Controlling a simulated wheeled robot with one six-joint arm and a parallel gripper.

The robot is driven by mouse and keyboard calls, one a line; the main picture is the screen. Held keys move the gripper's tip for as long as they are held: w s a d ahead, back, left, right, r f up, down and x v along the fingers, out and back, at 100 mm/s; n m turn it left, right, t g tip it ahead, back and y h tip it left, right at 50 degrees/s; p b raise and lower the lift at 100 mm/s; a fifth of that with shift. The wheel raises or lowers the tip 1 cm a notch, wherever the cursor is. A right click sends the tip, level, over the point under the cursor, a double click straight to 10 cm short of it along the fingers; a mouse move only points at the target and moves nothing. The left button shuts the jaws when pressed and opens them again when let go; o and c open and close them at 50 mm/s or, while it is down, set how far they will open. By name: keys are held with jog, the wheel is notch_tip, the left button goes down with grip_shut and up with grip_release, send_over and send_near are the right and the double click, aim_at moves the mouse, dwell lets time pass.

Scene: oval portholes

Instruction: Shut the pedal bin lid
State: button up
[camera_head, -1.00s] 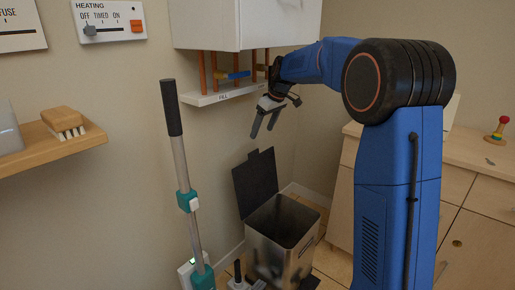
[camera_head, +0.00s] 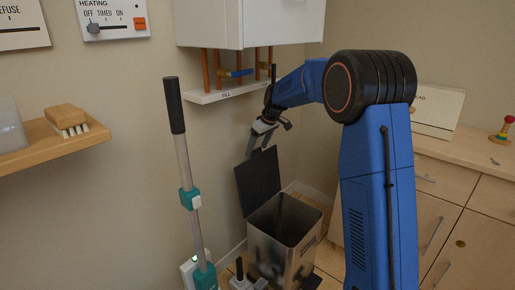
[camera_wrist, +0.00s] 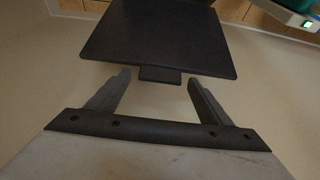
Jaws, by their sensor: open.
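The pedal bin (camera_head: 284,232) is a square metal bin on the floor, and its open top shows a dark inside. Its dark lid (camera_head: 259,182) stands raised, tilted back toward the wall. My gripper (camera_head: 258,146) is open and empty, just above the lid's upper edge in the head view. In the wrist view the lid (camera_wrist: 160,38) lies ahead with its small tab (camera_wrist: 160,74) between and just beyond the two open fingers (camera_wrist: 157,88). I cannot tell whether a finger touches the lid.
A mop or vacuum with a teal and grey pole (camera_head: 184,160) stands left of the bin. A white boiler cabinet (camera_head: 250,22) with copper pipes and a narrow ledge (camera_head: 228,93) hangs above. Wooden drawers (camera_head: 440,205) stand at the right. A shelf with a brush (camera_head: 66,119) is at left.

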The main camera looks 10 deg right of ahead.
jog(key=shift+f, duration=0.15)
jog(key=c, duration=1.5)
